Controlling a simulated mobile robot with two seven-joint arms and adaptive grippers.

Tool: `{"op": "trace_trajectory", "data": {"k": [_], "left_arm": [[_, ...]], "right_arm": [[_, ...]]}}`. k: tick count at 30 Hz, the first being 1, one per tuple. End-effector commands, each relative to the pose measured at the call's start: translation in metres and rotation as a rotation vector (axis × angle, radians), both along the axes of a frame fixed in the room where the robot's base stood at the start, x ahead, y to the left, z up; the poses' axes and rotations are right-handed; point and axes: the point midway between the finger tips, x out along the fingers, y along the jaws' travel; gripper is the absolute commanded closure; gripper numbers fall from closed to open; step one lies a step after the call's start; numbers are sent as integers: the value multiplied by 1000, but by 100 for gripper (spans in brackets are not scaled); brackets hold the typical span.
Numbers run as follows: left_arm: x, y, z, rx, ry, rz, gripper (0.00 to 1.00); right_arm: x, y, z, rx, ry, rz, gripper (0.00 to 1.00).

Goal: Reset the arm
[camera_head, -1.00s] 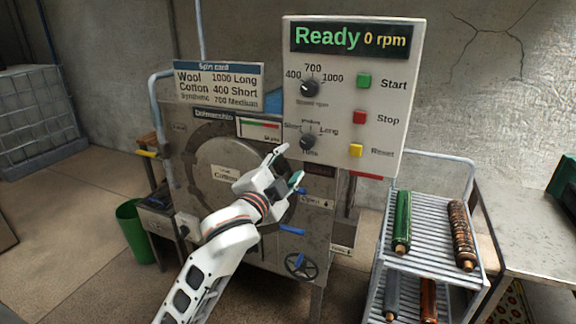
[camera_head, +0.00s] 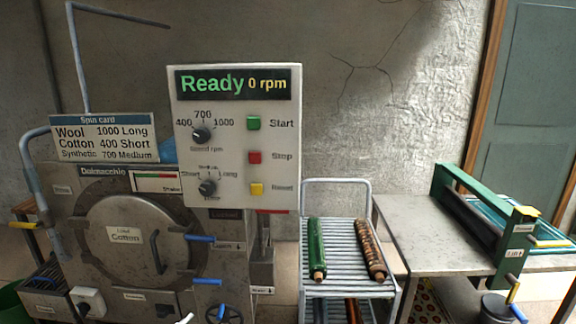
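The control panel (camera_head: 233,135) stands upright at centre left. Its display (camera_head: 236,83) reads Ready, 0 rpm. The speed knob (camera_head: 201,135) and the time knob (camera_head: 208,187) sit left of the green Start (camera_head: 254,123), red Stop (camera_head: 254,157) and yellow Reset (camera_head: 257,188) buttons. The Dalmacchio spinner (camera_head: 150,240) has a round door labelled Load Cotton. Only a small white tip (camera_head: 185,319), apparently of my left gripper, shows at the bottom edge; its fingers are hidden. My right gripper is not in view.
A spin card (camera_head: 105,138) stands left of the panel. A wire rack (camera_head: 346,238) holds a green roll (camera_head: 317,248) and a brown roll (camera_head: 371,250). To the right is a metal table (camera_head: 415,232) with a green-framed machine (camera_head: 470,225). A door (camera_head: 522,110) is at far right.

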Motion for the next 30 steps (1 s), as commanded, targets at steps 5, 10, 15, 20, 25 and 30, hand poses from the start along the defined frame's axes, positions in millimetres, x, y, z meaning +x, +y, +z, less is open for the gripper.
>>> {"op": "trace_trajectory", "data": {"k": [5,10,15,20,25,30], "left_arm": [[-81,0,-102,-149,163,44,55],[-158,1,-168,-268,283,99,55],[-206,2,-199,-337,348,139,55],[-219,3,-206,-355,364,151,55],[-219,3,-206,-355,364,151,55],[-219,3,-206,-354,364,151,55]], "right_arm": [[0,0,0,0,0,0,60],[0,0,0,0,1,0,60],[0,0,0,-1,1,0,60],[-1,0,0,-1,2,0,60],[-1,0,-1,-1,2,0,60],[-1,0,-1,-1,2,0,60]]}}
